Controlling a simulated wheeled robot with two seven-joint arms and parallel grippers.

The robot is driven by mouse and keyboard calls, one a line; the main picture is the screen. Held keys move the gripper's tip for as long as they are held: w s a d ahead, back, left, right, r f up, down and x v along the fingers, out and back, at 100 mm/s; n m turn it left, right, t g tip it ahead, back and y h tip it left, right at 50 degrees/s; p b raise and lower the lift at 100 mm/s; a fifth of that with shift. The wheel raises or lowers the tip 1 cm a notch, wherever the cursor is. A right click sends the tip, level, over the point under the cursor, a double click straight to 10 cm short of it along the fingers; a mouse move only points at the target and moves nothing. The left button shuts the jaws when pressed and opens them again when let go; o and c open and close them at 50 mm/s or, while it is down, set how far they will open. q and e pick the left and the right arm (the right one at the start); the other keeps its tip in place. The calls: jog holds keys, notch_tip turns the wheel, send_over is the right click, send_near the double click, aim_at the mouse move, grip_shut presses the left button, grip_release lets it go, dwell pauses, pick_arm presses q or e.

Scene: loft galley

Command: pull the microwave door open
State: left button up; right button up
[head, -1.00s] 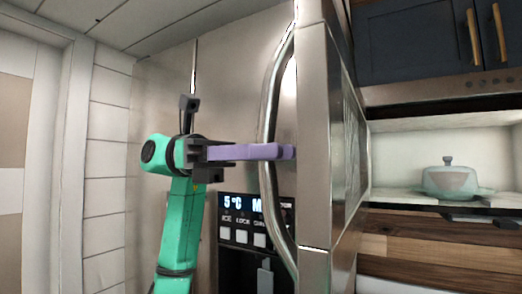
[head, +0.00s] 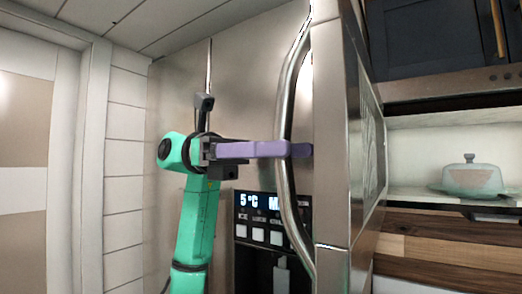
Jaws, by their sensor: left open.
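The microwave door (head: 328,120) stands swung out towards me, seen almost edge-on, with its window (head: 374,150) on the right-hand face. Its long curved steel handle (head: 283,120) is on the left side. My left gripper (head: 302,150) reaches in from the left at about mid-height of the handle, its purple fingers open and crossing the bar. They overlap the bar in the picture; I cannot tell whether they touch it. The lit cavity (head: 425,150) shows to the right of the door. My right gripper is not in view.
A steel fridge front with a display panel (head: 258,216) stands behind my left arm. A lidded pale green dish (head: 470,178) sits in the cavity. Dark blue cabinets (head: 430,40) hang above it, with wooden fronts (head: 440,245) below. A pale wall is at left.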

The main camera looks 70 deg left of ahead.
pick_arm(q)
jog(key=p+v, duration=0.1)
jog(key=v, duration=1.3)
jog(key=shift+p, duration=0.3)
jog(key=shift+s+a, duration=0.1)
jog(key=shift+a, duration=0.1)
jog(key=shift+d, duration=0.1)
